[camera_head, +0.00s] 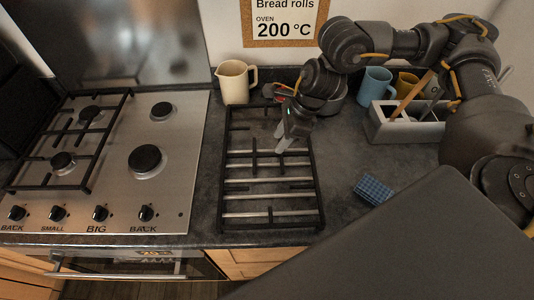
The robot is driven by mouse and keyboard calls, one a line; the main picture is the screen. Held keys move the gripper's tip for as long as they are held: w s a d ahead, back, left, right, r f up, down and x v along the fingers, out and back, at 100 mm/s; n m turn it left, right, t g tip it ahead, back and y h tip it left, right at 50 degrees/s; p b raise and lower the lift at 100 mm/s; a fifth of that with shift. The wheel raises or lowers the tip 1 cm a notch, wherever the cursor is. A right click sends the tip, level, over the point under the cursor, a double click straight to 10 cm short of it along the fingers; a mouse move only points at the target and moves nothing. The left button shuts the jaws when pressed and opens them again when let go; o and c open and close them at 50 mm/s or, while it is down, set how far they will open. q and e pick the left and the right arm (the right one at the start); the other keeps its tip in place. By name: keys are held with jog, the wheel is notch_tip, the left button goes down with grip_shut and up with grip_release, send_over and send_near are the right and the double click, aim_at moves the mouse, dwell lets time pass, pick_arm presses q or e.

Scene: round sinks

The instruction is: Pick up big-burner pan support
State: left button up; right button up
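The big-burner pan support (270,214), a black rectangular grate with several crossbars, lies flat on the dark counter to the right of the hob. My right gripper (281,143) comes in from the upper right and points down over the far half of this support. Its light-grey fingers overlap the bars in the picture. I cannot tell whether they touch a bar or how far apart they are. The big burner (146,160) on the steel hob (173,195) is uncovered. My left gripper is out of view.
Another pan support (96,163) covers the hob's left burners. A cream jug (234,82) stands behind the grate. A grey caddy (400,130) with utensils, a blue mug (374,87) and a blue sponge (374,190) are on the right. Burner knobs (100,213) line the hob's front.

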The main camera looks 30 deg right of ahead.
aim_at(268, 154)
jog(key=shift+x, duration=1)
jog(key=shift+w+a+f+p, duration=0.15)
jog(key=shift+f+p, duration=0.15)
jog(key=shift+p, duration=0.1)
jog(key=x, duration=0.1)
jog(key=p+x, duration=0.1)
jog(key=x, duration=0.1)
jog(key=shift+w+f+p, duration=0.25)
jog(key=shift+p, duration=0.05)
jog(key=shift+w+a+f, duration=0.1)
jog(key=shift+a+f, duration=0.05)
jog(key=shift+f, duration=0.3)
grip_shut()
jog(key=shift+r, duration=0.1)
